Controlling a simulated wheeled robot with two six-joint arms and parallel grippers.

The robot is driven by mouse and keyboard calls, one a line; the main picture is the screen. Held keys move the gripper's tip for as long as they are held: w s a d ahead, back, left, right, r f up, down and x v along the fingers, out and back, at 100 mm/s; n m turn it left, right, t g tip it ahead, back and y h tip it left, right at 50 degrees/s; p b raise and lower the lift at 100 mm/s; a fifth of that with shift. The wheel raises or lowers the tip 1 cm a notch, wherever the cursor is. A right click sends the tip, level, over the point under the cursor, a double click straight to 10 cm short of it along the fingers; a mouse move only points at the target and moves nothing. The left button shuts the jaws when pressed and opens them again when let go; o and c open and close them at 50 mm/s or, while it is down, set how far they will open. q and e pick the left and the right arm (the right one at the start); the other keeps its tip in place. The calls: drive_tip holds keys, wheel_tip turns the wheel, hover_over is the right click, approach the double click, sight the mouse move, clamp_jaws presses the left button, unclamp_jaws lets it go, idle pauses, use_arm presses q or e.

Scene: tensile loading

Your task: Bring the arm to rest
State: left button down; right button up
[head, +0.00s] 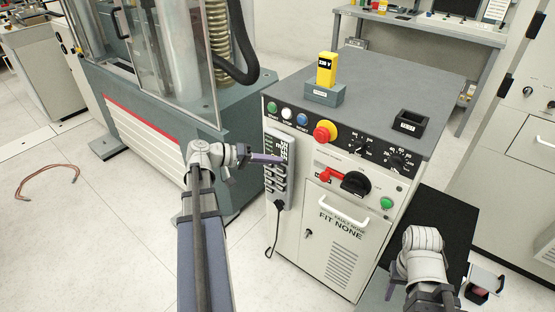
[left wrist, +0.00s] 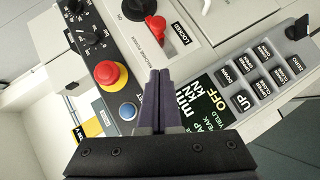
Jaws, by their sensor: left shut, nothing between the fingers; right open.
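My left gripper (head: 283,160) reaches in over the front of the grey control cabinet (head: 425,75), close to the hand-held keypad (head: 276,172) at the cabinet's left front edge. In the left wrist view my left gripper (left wrist: 159,73) has its two dark fingers together with nothing between them. The keypad's display and buttons (left wrist: 243,101) lie to the right of the fingers there. I cannot tell whether the fingertips touch the panel.
A red emergency stop (head: 325,131), a red-handled switch (head: 328,177) and a black knob (head: 355,183) stick out of the panel. A yellow block (head: 326,69) stands in a grey holder on top, with a black open box (head: 409,123). The testing machine (head: 150,110) stands left.

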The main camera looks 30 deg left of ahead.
idle(0.4)
use_arm(q)
drive_tip(key=s+d+f+m+g+y, duration=0.15)
drive_tip(key=d+f+g, duration=0.3)
drive_tip(key=d, duration=0.65)
drive_tip(key=d+f+m+g+y, duration=0.1)
drive_tip(key=d+f+m+g, duration=0.4)
drive_tip(key=d, duration=0.6)
drive_tip(key=s+d+f+m+g+y, duration=0.1)
drive_tip(key=s+d+f+m+y, duration=0.3)
drive_tip(key=s+d+y, duration=0.7)
wheel_tip(320, 180, up, 12)
drive_tip(key=d+n+h+p, duration=0.1)
drive_tip(key=h+p, duration=0.1)
drive_tip(key=p, duration=1.1)
drive_tip(key=shift+w+d+f+h, duration=0.15)
drive_tip(key=shift+w+f+h, duration=0.05)
drive_tip(key=shift+w+h, duration=0.2)
